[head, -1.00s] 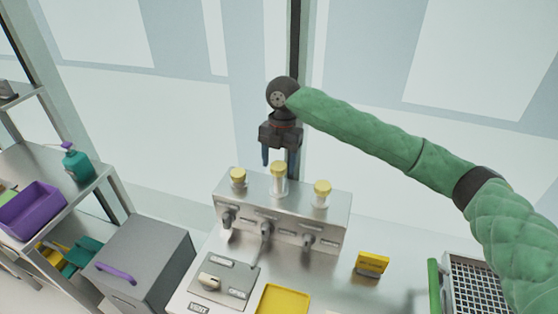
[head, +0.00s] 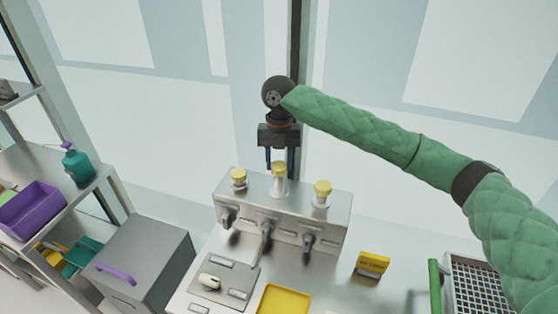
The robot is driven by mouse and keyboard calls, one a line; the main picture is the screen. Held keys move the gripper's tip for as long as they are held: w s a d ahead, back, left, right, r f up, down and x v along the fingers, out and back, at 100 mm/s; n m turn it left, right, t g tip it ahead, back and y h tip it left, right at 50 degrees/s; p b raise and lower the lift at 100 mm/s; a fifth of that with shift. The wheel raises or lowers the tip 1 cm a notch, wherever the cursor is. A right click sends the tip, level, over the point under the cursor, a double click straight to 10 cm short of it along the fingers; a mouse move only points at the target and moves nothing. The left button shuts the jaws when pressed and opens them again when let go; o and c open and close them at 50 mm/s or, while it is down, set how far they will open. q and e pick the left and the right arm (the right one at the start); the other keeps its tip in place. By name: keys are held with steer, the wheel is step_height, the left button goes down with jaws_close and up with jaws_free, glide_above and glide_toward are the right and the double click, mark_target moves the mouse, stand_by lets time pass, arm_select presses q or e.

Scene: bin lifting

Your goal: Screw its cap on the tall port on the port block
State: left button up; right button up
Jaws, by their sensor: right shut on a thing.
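The port block (head: 338,226) is a steel box with three ports on top, each topped in yellow. The tall port (head: 279,186) is the middle one, a clear-looking tube. Its yellow cap (head: 279,168) sits at the top of the tube, upright; how far it is threaded cannot be seen. My right gripper (head: 279,167) points down from above, its blue fingers on either side of this cap and shut on it. The shorter ports carry a left yellow cap (head: 238,173) and a right yellow cap (head: 323,187). My left gripper is not in view.
In front of the block are a valve panel (head: 238,272), a yellow tray (head: 284,300) and a yellow sign (head: 372,263). A grey box (head: 150,250) stands left, a wire basket (head: 475,280) right. Lever handles (head: 265,232) stick out of the block's front.

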steer(key=shift+d+r, duration=0.1)
steer(key=m+p, duration=0.3)
steer(key=shift+r+y, duration=0.15)
steer(key=shift+y, duration=0.15)
steer(key=shift+f+m, duration=0.3)
steer(key=shift+m, duration=0.4)
steer(key=m, duration=0.4)
steer(key=shift+t+y, duration=0.3)
steer(key=m, duration=0.4)
steer(key=shift+t, duration=0.3)
steer(key=o, duration=0.9)
steer(key=shift+c, duration=0.2)
steer(key=shift+w, duration=0.1)
